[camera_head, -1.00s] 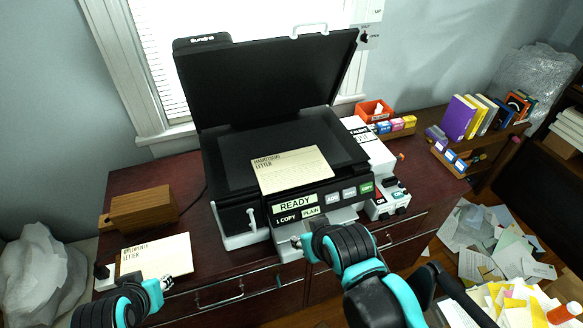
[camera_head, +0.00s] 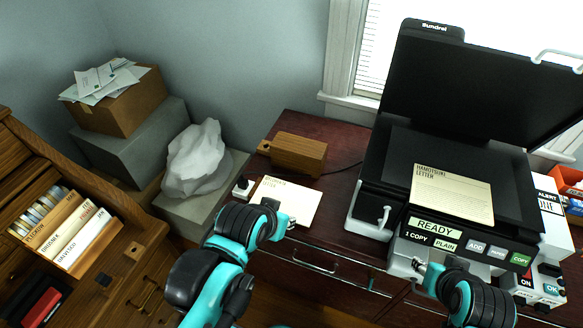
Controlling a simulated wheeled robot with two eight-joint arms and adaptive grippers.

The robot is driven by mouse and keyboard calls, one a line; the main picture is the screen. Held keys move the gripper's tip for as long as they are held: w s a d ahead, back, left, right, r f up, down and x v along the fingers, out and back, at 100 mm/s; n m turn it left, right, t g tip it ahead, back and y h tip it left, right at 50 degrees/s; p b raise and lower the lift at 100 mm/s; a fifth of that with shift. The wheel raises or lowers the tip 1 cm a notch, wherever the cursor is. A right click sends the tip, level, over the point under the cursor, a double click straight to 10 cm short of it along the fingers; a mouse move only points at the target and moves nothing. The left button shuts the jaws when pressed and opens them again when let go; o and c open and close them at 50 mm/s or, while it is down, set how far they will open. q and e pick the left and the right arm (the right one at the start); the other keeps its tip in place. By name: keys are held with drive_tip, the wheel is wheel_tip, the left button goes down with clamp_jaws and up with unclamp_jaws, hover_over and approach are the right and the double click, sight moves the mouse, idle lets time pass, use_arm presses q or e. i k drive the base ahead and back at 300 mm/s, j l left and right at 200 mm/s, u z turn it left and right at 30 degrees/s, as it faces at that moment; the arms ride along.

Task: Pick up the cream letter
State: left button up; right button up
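A wooden box (camera_head: 299,153) stands behind the desk letter, and a small black-and-white item (camera_head: 242,186) stands to its left. A wooden cabinet with labelled folders (camera_head: 75,232) fills the lower left.

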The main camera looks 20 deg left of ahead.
sight(460, 196)
drive_tip(key=j+z, duration=0.25)
drive_tip(key=z, duration=0.15)
drive_tip(key=j+z, duration=0.2)
drive_tip(key=z, duration=0.2)
drive_tip(key=k+j+z, duration=0.1)
drive_tip(key=z, duration=0.3)
drive_tip(key=j, duration=0.1)
